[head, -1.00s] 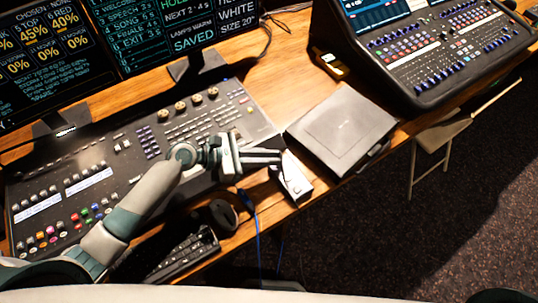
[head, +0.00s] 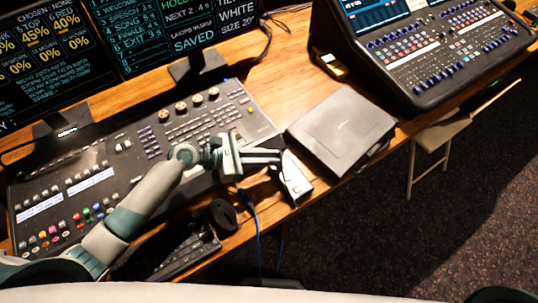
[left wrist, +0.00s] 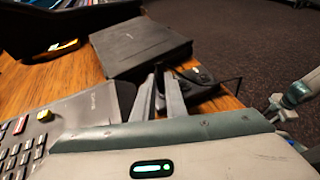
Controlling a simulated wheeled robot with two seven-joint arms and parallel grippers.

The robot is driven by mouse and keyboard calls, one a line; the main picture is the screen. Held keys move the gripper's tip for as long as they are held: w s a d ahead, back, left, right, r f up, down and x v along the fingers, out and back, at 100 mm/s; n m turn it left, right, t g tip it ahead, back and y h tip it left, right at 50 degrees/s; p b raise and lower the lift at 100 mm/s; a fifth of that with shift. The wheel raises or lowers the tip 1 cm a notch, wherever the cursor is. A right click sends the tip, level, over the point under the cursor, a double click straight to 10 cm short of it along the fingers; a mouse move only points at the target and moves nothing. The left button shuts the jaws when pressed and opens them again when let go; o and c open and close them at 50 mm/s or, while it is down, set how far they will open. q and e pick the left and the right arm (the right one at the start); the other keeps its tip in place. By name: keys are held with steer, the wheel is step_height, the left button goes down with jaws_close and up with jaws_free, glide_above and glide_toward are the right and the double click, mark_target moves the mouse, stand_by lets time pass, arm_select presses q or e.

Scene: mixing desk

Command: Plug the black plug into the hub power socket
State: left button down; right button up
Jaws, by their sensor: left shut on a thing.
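My left gripper (head: 278,158) is shut at the hub, over the desk's front edge. Its fingers also show in the left wrist view (left wrist: 163,92). The black plug cannot be made out; the fingers or the hub hide it. The hub (head: 296,184), a small box with pale and dark faces, stands right at the fingertips. In the left wrist view the hub (left wrist: 200,78) looks dark, with a thin cable at its right. I cannot tell whether anything sits in its power socket.
A closed black laptop-like case (head: 342,128) lies just behind the hub. A large control panel (head: 140,150) lies under my left arm. A blue cable (head: 257,225) hangs over the front edge. A mixing console (head: 425,50) stands at the back right. Bare wood (head: 285,85) shows between them.

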arm_select(q)
steer(key=shift+f, duration=0.1)
stand_by(0.5)
steer(key=shift+f, duration=0.45)
steer(key=c, duration=1.7)
jaws_free()
steer(key=shift+a+b, duration=0.2)
steer(key=shift+b, duration=0.1)
steer(key=b+v, duration=0.4)
steer(key=v, duration=1.1)
steer(key=shift+s+a+r, duration=0.1)
steer(key=shift+s+a, duration=0.1)
steer(key=shift+a, duration=0.15)
steer(key=shift+s+a+r+b, duration=0.2)
steer(key=shift+a+r+b, duration=0.15)
steer(key=shift+a, duration=0.15)
